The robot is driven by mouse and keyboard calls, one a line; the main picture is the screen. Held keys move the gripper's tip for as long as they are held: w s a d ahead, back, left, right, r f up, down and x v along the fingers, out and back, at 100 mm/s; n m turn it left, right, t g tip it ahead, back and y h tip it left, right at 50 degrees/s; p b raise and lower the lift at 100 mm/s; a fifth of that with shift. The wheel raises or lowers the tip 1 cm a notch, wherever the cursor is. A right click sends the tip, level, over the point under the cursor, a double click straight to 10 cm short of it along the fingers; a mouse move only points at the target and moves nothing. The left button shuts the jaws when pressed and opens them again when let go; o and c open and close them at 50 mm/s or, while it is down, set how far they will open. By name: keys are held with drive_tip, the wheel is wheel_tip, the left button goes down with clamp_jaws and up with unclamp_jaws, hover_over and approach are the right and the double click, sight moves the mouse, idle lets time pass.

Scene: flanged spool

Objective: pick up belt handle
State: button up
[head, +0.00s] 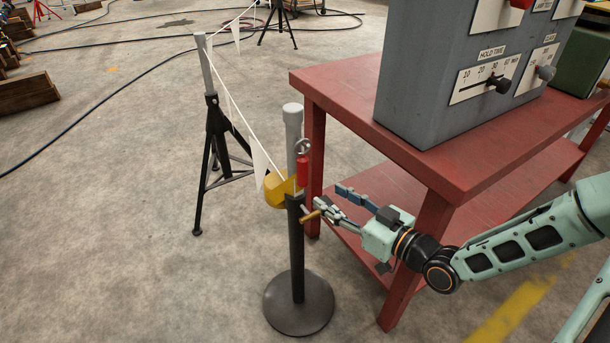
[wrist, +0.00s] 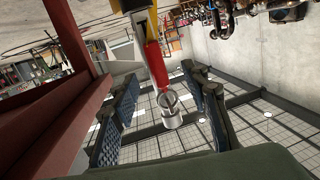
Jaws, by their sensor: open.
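A red handle (head: 303,170) with a metal ring at its upper end stands against the black post (head: 297,245), beside a yellow piece (head: 277,190) that the white line meets. I take this red piece as the belt handle. My gripper (head: 330,198) is open, just right of the post and a little lower than the red handle. In the wrist view the red handle (wrist: 157,64) and its ring show ahead, in line with the gap between the fingers (wrist: 162,112). Nothing is seen held. I cannot tell how the handle is fixed.
A red table (head: 440,180) with a lower shelf stands right of the post, close to my arm; a grey control box (head: 440,90) is on it. A short brass-coloured peg (head: 310,216) lies near my fingertips. A tripod stand (head: 215,150) is behind left.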

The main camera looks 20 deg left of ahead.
sight(307, 168)
drive_tip(key=shift+t+y, duration=0.3)
drive_tip(key=shift+t, duration=0.3)
drive_tip(key=w+a, duration=0.1)
drive_tip(key=w+a+r+b, duration=0.1)
drive_tip(key=w+a+r, duration=0.1)
drive_tip(key=a, duration=0.1)
drive_tip(key=shift+b, duration=0.3)
drive_tip(key=b+x, duration=0.1)
drive_tip(key=x, duration=0.4)
drive_tip(key=shift+w+a+b, duration=0.1)
drive_tip(key=shift+w+b, duration=0.05)
drive_tip(key=shift+b, duration=0.2)
drive_tip(key=shift+r, duration=0.1)
drive_tip(key=shift+c, duration=0.6)
clamp_jaws()
drive_tip(key=shift+r, duration=0.1)
